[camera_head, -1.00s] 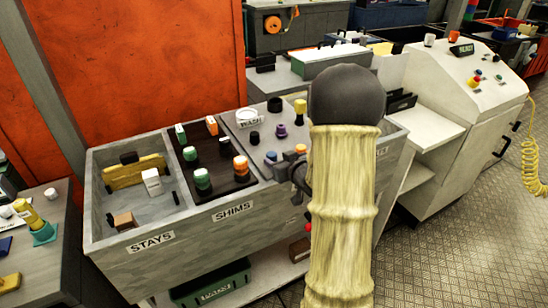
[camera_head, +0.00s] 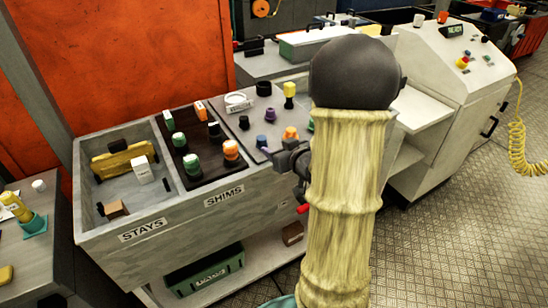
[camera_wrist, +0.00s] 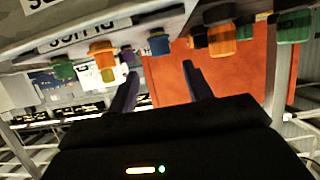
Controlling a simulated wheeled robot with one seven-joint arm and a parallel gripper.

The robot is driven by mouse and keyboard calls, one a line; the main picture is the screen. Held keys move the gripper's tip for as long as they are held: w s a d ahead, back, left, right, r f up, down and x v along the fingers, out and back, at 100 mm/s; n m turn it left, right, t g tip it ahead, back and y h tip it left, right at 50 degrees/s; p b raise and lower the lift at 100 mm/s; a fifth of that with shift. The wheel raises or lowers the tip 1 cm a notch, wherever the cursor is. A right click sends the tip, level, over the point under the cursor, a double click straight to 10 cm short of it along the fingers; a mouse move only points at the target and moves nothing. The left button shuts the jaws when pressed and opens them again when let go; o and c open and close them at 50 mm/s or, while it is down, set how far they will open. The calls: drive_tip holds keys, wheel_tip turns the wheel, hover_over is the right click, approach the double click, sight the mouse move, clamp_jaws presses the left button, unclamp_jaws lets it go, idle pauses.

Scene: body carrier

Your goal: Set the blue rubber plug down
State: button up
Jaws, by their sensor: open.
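My gripper (camera_head: 270,153) is close in front of the plug in the head view. In the wrist view my gripper (camera_wrist: 158,74) has its two dark fingers apart with nothing between them. My arm hides part of the bench's right section.
A dark tray (camera_head: 204,178) left of the plug holds several green and orange pieces. The stays bin (camera_head: 90,205) is further left. A purple piece (camera_head: 270,114), a black cap (camera_head: 242,122) and a white wash dish (camera_head: 238,100) stand behind the plug.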

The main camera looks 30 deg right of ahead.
drive_tip(key=s+a+f+g, duration=0.4)
drive_tip(key=s+a+g, duration=0.7)
drive_tip(key=s+a, duration=0.5)
drive_tip(key=shift+s+a, duration=0.4)
drive_tip(key=shift+a, duration=0.3)
drive_tip(key=shift+f, duration=0.1)
